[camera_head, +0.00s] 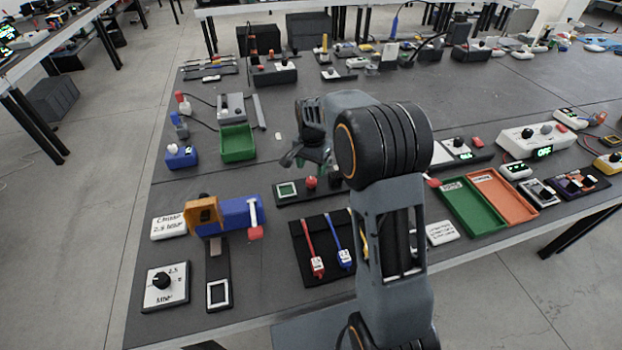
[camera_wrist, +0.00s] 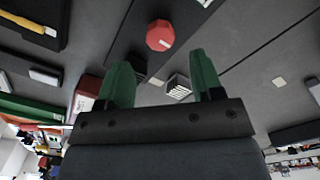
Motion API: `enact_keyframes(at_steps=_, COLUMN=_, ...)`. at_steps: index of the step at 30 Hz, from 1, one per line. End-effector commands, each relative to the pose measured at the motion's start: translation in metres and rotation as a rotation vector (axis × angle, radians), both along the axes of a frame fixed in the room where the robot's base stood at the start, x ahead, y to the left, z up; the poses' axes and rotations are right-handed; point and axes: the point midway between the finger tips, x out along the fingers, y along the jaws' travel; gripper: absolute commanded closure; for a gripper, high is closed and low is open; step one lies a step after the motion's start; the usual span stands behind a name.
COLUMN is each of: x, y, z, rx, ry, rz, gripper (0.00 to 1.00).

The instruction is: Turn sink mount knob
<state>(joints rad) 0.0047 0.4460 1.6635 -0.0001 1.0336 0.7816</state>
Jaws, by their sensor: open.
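No knob in view is clearly marked as the sink mount knob. A red knob (camera_head: 311,182) stands on a dark plate with a small green-rimmed screen, close to my gripper. A red knob (camera_wrist: 160,35) also shows in the wrist view, just beyond the fingertips and left of centre. My gripper (camera_wrist: 161,58) has two green fingers spread apart with nothing held between them. In the head view my gripper (camera_head: 306,156) hangs over the middle of the table, partly hidden by my arm. A black dial (camera_head: 161,280) sits on a white panel at the front left.
A green tray (camera_head: 238,143) lies left of my gripper. A blue box with an orange part (camera_head: 204,212) stands front left. Red and blue tools lie on a black mat (camera_head: 308,266). Green and orange trays (camera_head: 503,196) are at right. Bare table (camera_head: 480,100) lies behind my arm.

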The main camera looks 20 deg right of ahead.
Motion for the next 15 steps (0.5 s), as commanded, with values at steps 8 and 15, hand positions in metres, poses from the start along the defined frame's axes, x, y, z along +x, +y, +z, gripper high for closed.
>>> enact_keyframes(at_steps=8, x=0.0, y=0.0, z=-0.04, rx=0.0, ry=0.001, rz=0.001, gripper=0.4)
enact_keyframes(at_steps=15, x=0.0, y=0.0, z=-0.053, rx=0.0, ry=-0.001, rz=0.001, gripper=0.4)
